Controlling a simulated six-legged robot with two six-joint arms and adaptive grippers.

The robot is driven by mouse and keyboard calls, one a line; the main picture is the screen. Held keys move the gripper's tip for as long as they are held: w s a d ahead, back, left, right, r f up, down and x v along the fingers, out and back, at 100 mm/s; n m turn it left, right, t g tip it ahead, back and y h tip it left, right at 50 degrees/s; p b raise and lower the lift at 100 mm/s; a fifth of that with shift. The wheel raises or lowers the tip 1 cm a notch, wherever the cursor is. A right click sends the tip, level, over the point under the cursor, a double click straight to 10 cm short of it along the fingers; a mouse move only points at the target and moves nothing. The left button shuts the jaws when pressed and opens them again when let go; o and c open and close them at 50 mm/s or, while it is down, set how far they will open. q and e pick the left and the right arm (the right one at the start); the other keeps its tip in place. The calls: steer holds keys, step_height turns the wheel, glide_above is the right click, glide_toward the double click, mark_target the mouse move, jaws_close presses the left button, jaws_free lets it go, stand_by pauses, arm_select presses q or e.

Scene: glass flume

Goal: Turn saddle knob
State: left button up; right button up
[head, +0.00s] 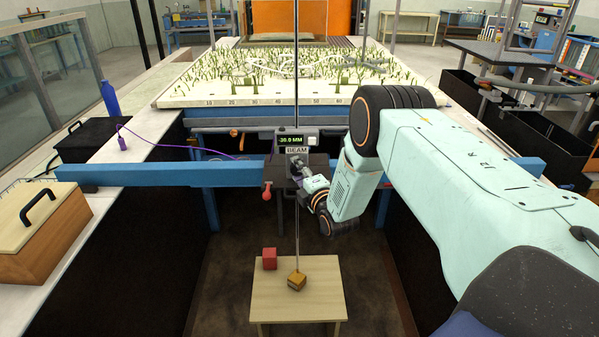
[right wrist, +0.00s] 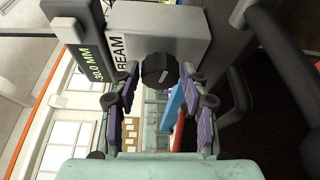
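The saddle (head: 318,163) sits on the blue crossbeam and carries a BEAM label and a lit display reading about -30.0 MM. Its round black knob (right wrist: 158,70), with a pale pointer line, shows in the right wrist view on the grey saddle housing (right wrist: 190,32). My right gripper (right wrist: 158,82) is open, with one finger on each side of the knob and narrow gaps appearing between. In the head view my right gripper (head: 303,172) reaches the saddle's front and hides the knob. My left gripper is not in view.
A blue beam (head: 130,172) spans the flume. A red lever-like part (head: 267,191) hangs left of the saddle. A thin rod (head: 297,235) runs down to a wooden block (head: 297,281) on a small table (head: 265,300), near a red cube (head: 269,258). A planted bed (head: 200,92) lies behind.

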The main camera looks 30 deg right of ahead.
steer(key=shift+o, duration=1)
steer(key=shift+d, duration=0.1)
steer(key=shift+s, duration=0.25)
steer(key=s+a, duration=0.2)
steer(key=s, duration=0.9)
steer(key=shift+s+r, duration=0.15)
steer(key=shift+s, duration=0.05)
